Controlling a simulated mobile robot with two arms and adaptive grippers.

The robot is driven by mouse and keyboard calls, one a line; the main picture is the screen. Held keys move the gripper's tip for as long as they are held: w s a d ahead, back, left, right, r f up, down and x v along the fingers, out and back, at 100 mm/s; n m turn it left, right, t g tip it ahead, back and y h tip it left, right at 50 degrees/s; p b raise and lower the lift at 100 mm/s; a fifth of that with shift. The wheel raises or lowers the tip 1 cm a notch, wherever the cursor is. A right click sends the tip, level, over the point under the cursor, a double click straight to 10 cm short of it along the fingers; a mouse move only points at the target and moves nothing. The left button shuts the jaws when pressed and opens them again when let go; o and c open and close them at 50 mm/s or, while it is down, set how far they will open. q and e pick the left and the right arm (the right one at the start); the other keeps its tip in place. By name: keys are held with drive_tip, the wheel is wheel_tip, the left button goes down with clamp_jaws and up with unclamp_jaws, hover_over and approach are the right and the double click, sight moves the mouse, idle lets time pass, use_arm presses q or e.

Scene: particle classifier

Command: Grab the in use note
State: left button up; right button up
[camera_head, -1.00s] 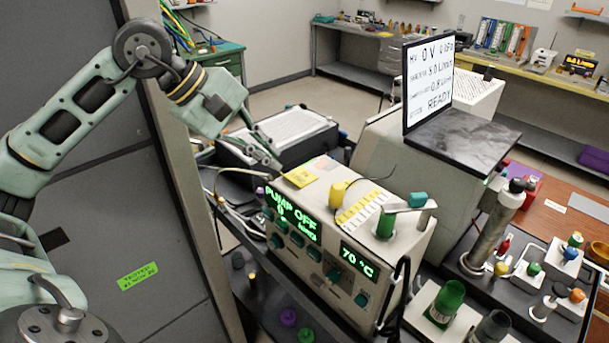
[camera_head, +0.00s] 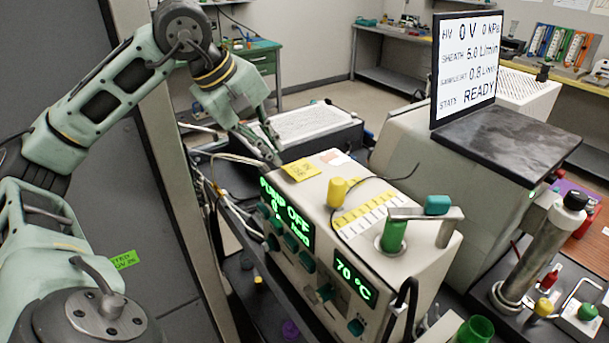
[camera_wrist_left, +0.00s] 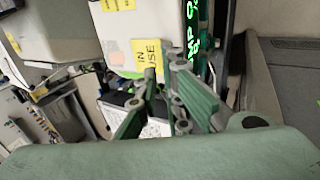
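The yellow in use note (camera_head: 300,170) lies on the top of the beige pump unit (camera_head: 370,195), near its back left edge. In the left wrist view the note (camera_wrist_left: 147,56) reads "IN USE" and sits just beyond the fingertips. My left gripper (camera_head: 273,150) is just left of the note and a little above it, pointing down. In the left wrist view its fingers (camera_wrist_left: 163,76) are apart with nothing held between them. Whether a fingertip touches the note cannot be told. My right gripper is not in view.
The pump unit carries a yellow cap (camera_head: 337,192), a green knob (camera_head: 394,235) and a thin black cable. A monitor (camera_head: 465,68) stands behind on the right. A tall grey panel (camera_head: 60,90) is close on the left.

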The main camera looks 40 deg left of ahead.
sight(286, 170)
use_arm(q)
drive_tip(key=x, duration=0.6)
drive_tip(key=shift+f, duration=0.35)
drive_tip(key=shift+s, duration=0.1)
clamp_jaws()
drive_tip(key=shift+r, duration=0.15)
